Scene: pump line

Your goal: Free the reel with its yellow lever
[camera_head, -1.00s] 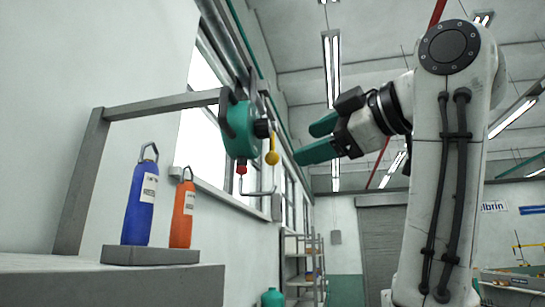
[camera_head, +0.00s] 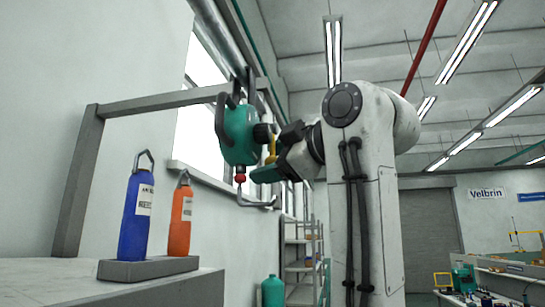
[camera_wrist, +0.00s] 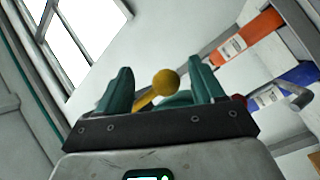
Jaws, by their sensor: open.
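The green reel (camera_head: 240,136) hangs from a grey beam by a dark hook and has a red knob and a bent grey rod at its bottom. Its yellow lever (camera_head: 271,149) is on the right side, beside a black hub. My gripper (camera_head: 270,165) is at the lever, with one green finger showing below it. In the wrist view the lever's yellow ball end (camera_wrist: 165,82) stands between the two spread green fingers, with gaps on both sides. Part of the reel is hidden behind the fingers there. My gripper is open and holds nothing.
A blue bottle (camera_head: 137,215) and an orange bottle (camera_head: 181,220) stand on a grey block (camera_head: 147,268) on a pale bench at the left. The grey beam (camera_head: 160,103) runs above them. A green canister (camera_head: 272,290) and shelving (camera_head: 302,262) stand lower behind.

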